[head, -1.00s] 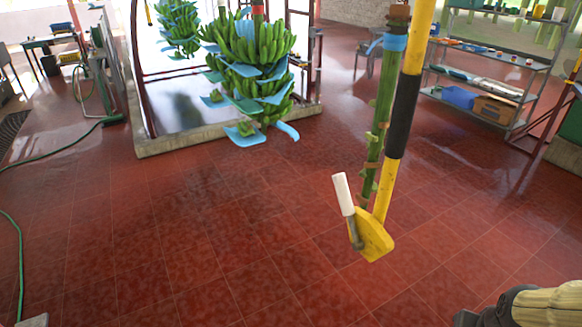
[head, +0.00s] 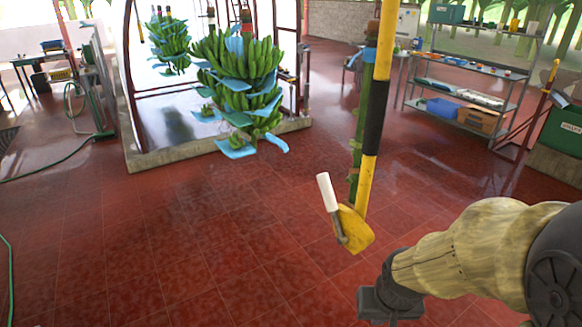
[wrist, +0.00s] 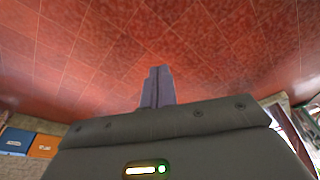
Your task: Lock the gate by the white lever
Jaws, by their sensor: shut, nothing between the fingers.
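The white lever (head: 327,192) is a white grip on a short grey rod, standing up and tilted slightly left. The rod joins a yellow plate (head: 355,231) at the bottom end of the gate's yellow-and-black pole (head: 374,115). My gripper (head: 372,304) is low in the head view, below and right of the lever and apart from it. In the wrist view my gripper (wrist: 157,75) has its dark fingers together, with nothing between them and only red floor beyond. The lever and pole do not show in the wrist view.
A green stem (head: 358,130) hangs close behind the pole. A banana bunch (head: 238,85) with blue sheets hangs at the left, by a concrete kerb (head: 220,143). Metal shelves (head: 470,95) stand at the back right. The tiled floor (head: 190,240) is clear around the lever.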

